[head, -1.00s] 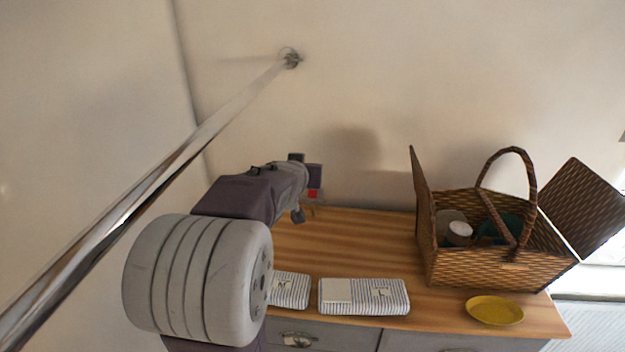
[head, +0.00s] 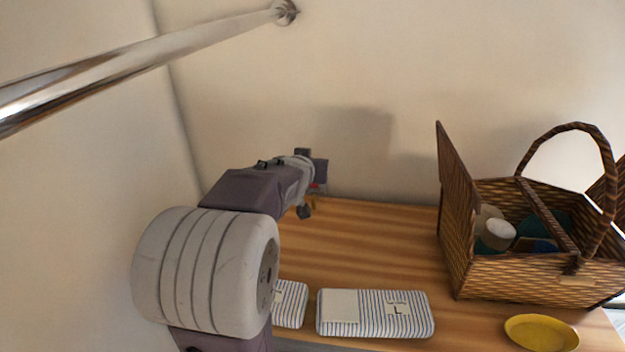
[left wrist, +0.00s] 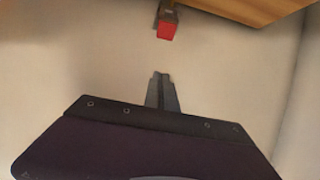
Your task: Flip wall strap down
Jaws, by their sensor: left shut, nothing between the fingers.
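In the left wrist view, a small dark strap-like piece with a red end (left wrist: 167,31) stands out against the pale wall, close to a wooden edge at the top. My left gripper (left wrist: 161,76) has its slim grey fingers together, with nothing between them. They point toward the red end, with a gap of wall visible between. In the head view my left arm reaches toward the wall above the dresser's left end. A bit of red (head: 316,186) shows beside the wrist, mostly hidden by it. My right gripper is not in view.
A metal rail (head: 150,55) crosses the upper left to a wall mount. On the wooden dresser top (head: 370,240) are striped packets (head: 415,312), an open wicker basket (head: 500,275) and a yellow dish (head: 541,332). The dresser top between arm and basket is clear.

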